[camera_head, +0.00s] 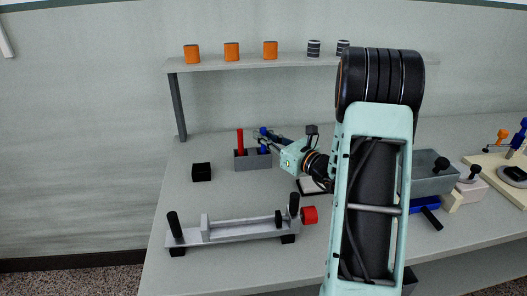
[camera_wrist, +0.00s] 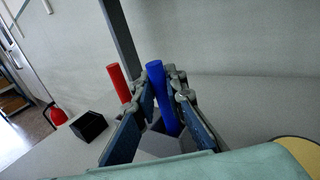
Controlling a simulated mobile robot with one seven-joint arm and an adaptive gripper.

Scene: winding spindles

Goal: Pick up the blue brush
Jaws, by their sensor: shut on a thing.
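The blue brush (camera_head: 263,131) shows as an upright blue handle rising from a grey holder (camera_head: 243,163) on the table. In the wrist view the blue brush (camera_wrist: 156,75) stands between the two fingers of my gripper (camera_wrist: 159,92), which is shut on it. In the head view my gripper (camera_head: 266,139) reaches to it from the right and partly covers it. The lower end of the brush is hidden in the holder (camera_wrist: 160,144). A red handle (camera_head: 240,141) stands in the same holder, just left of the blue one, and also shows in the wrist view (camera_wrist: 119,83).
A black block (camera_head: 202,172) lies left of the holder. A long grey spindle fixture (camera_head: 245,230) with a red knob (camera_head: 310,215) stands in front. A shelf (camera_head: 215,68) with orange and dark spools runs behind, on a post (camera_head: 178,108). Grey blocks (camera_head: 432,175) stand at right.

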